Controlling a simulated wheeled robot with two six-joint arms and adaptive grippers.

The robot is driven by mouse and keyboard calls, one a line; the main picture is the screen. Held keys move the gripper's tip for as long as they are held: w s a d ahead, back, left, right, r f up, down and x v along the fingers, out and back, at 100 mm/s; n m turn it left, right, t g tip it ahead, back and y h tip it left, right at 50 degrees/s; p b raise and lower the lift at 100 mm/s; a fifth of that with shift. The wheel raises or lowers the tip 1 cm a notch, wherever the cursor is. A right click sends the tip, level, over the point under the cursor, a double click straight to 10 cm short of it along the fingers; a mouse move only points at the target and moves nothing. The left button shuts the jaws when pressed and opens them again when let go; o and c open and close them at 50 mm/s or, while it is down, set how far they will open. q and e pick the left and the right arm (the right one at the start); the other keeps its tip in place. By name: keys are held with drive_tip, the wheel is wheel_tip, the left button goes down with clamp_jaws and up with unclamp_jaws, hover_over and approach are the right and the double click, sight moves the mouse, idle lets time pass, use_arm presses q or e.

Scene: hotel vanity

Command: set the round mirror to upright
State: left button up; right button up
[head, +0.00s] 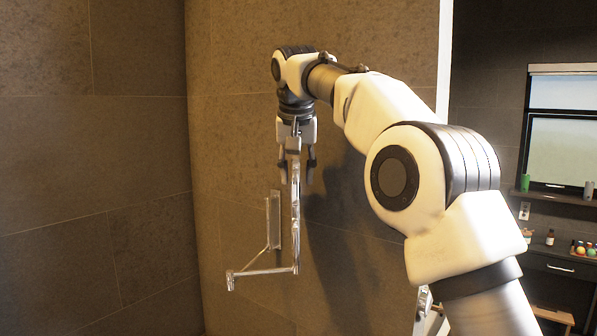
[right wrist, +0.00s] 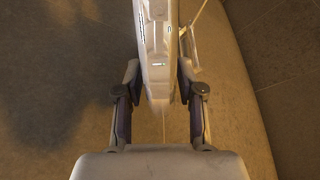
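The round mirror (head: 296,215) is seen almost edge-on in the head view, as a thin, near-vertical silver strip on a folding wall arm (head: 262,271). Its face is not visible, so its exact tilt is hard to judge. My right gripper (head: 297,163) points down over the mirror's upper edge, one finger on each side. In the right wrist view the mirror's rim (right wrist: 158,60) lies between the two fingers of my right gripper (right wrist: 160,82). Slim gaps show beside the rim, and the gripper looks open. My left gripper is not in view.
The wall bracket (head: 273,220) is fixed to the tiled wall (head: 235,130) close behind the mirror. The space left of the mirror is free. At the far right are a window (head: 562,150), a shelf (head: 552,196) and small bottles (head: 550,237).

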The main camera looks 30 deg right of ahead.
drive_tip(key=shift+s+d, duration=0.1)
drive_tip(key=shift+d, duration=0.15)
drive_tip(key=v, duration=0.5)
drive_tip(key=shift+s+a+r, duration=0.1)
drive_tip(key=shift+s, duration=0.1)
drive_tip(key=shift+s+a, duration=0.25)
drive_tip(key=shift+s, duration=0.05)
drive_tip(key=s+a, duration=0.5)
drive_tip(key=s, duration=0.4)
drive_tip(key=shift+a, duration=0.25)
drive_tip(key=shift+s, duration=0.1)
